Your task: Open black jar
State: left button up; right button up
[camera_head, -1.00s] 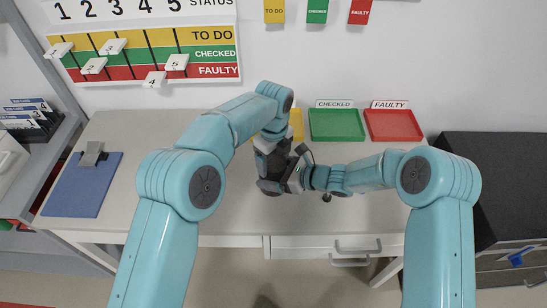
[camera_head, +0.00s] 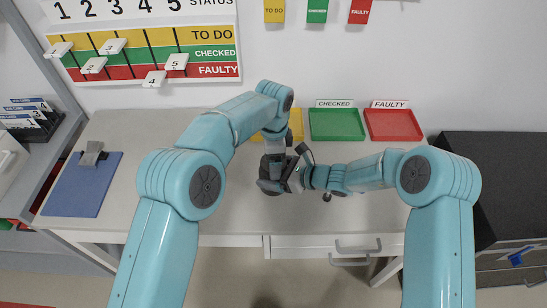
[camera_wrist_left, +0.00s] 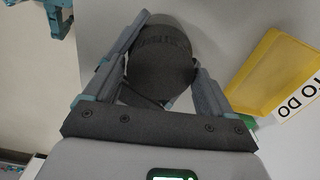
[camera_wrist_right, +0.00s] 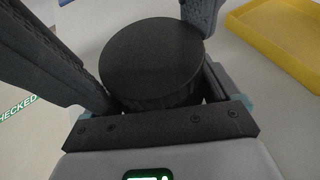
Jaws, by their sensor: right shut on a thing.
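The black jar is a dark round cylinder, largely hidden by my grippers in the head view. In the left wrist view the jar (camera_wrist_left: 163,60) lies between the fingers of my left gripper (camera_wrist_left: 165,50). In the right wrist view its flat round black top (camera_wrist_right: 152,58) shows between the fingers of my right gripper (camera_wrist_right: 150,50). My right gripper (camera_head: 288,179) comes from the right in the head view and is shut on the jar. My left gripper (camera_head: 274,155) reaches down from above, its fingers on either side of the jar; whether they press on it is unclear.
Behind the grippers are a yellow tray (camera_head: 296,125), a green tray (camera_head: 337,124) and a red tray (camera_head: 393,125) on the white table. A blue clipboard (camera_head: 82,184) lies at the left. The table between clipboard and arms is clear.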

pick_arm(q)
jog(key=shift+o, duration=0.8)
jog(key=shift+r, duration=2.3)
jog(key=shift+s+m, duration=0.1)
jog(key=shift+m, duration=1.1)
jog(key=m, duration=0.2)
jog(key=r+m, duration=0.1)
jog(key=shift+s+a+m, duration=0.1)
jog(key=shift+a+m, duration=0.1)
jog(key=shift+m, duration=0.2)
jog(key=m, duration=0.1)
jog(key=r+m, duration=0.1)
jog(key=m, duration=0.1)
jog(key=shift+r, duration=0.1)
jog(key=shift+d+r+m, duration=0.1)
jog(key=shift+r+m, duration=0.25)
jog(key=shift+m, duration=0.15)
notch_tip(320, 180, down, 8)
jog(key=shift+r, duration=0.25)
